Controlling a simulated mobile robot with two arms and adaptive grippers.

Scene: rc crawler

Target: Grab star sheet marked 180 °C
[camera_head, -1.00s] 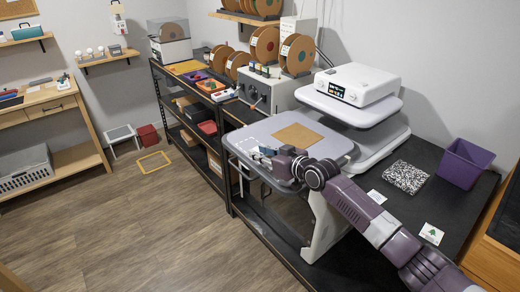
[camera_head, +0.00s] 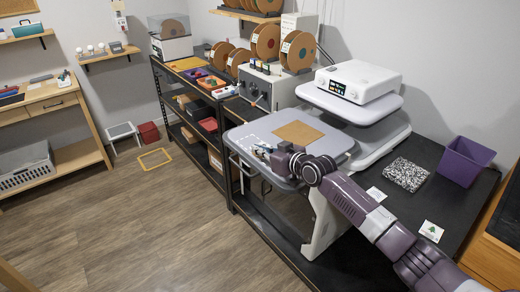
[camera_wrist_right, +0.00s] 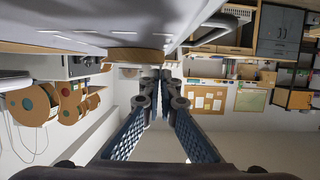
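A small white sheet (camera_head: 376,194) lies on the black table beside my right arm; its print is too small to read. Another white sheet with a green tree (camera_head: 432,231) lies nearer the table's front. I cannot make out a star or a 180 °C mark on either. My right gripper (camera_head: 260,152) is over the front left part of the grey press plate (camera_head: 240,136), away from both sheets. In the right wrist view its fingers (camera_wrist_right: 162,78) come together at the tips, with no sheet seen between them. My left gripper is not in view.
A tan pad (camera_head: 298,134) lies on the press plate, and the white press head (camera_head: 357,84) stands behind it. A speckled black-and-white block (camera_head: 405,174) and a purple bin (camera_head: 465,162) stand on the table's right part. Shelves with spools (camera_head: 265,42) stand behind.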

